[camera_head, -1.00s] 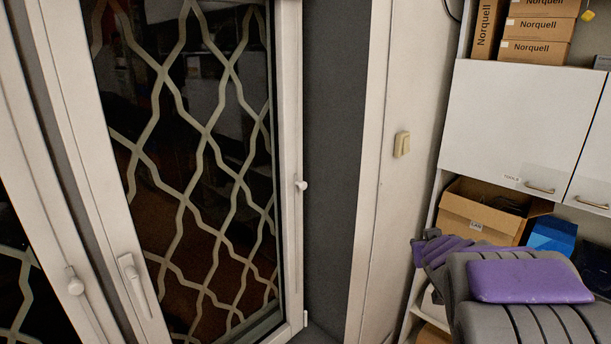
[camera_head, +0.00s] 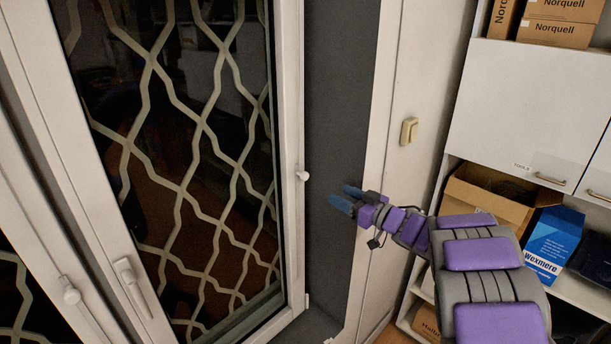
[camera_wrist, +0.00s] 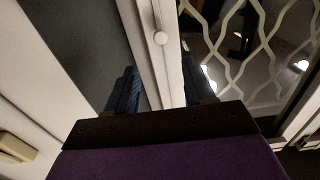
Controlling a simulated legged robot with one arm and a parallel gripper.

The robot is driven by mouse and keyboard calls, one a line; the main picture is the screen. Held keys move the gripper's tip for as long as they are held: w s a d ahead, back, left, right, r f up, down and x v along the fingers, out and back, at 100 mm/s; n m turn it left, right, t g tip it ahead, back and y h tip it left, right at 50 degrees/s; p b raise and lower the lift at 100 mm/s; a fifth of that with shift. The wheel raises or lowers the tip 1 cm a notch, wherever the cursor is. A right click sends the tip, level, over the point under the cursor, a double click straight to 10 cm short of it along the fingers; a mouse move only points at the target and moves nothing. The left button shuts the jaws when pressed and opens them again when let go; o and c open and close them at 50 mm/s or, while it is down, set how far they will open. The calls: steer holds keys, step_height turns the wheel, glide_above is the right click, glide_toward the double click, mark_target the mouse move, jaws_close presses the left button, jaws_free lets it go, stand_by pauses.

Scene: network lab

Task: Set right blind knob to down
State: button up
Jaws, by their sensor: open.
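My gripper (camera_head: 347,199) has blue fingertips and is open and empty.
A white window handle (camera_head: 129,282) is on the left of the patterned window. At right, a shelf holds an open cardboard box (camera_head: 482,200) and a blue box (camera_head: 549,245) beside my arm.

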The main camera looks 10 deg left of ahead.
mark_target(307, 177)
steer(key=x, duration=1.5)
steer(key=shift+c, duration=0.5)
jaws_close()
